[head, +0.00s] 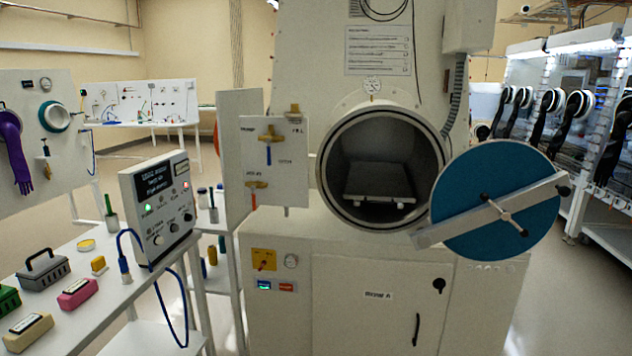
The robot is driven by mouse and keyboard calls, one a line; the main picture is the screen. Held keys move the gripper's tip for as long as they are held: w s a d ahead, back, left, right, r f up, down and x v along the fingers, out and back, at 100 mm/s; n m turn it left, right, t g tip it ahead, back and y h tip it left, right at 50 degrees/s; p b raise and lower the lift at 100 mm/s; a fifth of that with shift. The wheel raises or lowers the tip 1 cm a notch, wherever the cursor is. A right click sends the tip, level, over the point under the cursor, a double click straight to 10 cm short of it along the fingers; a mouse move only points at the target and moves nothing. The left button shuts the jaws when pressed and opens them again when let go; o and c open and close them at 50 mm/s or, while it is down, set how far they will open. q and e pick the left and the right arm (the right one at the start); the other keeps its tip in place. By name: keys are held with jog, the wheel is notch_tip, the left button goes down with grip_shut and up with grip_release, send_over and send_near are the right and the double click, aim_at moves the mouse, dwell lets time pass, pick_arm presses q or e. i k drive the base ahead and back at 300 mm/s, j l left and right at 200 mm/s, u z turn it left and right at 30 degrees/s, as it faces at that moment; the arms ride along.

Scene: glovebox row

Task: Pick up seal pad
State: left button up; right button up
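No label that I can read names the seal pad, so I cannot tell for sure which item it is. On the white bench (105,312) at the left are a flat round yellow pad or tin (86,245), a small yellow block (98,265), a pink block with a pale top label (77,293) and a beige block with a label (27,332). The round yellow piece lies near the bench's back, behind the small yellow block. Neither of my grippers is in view.
A grey carrier with a handle (43,269) and a green block (8,299) share the bench. A tester box (160,208) with a blue-cabled probe (124,262) stands at its right. The open round chamber (382,118) and its swung-out blue door (497,172) are ahead.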

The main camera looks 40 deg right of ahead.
aim_at(97, 265)
jog(key=i+z, duration=0.5)
jog(key=i, duration=0.45)
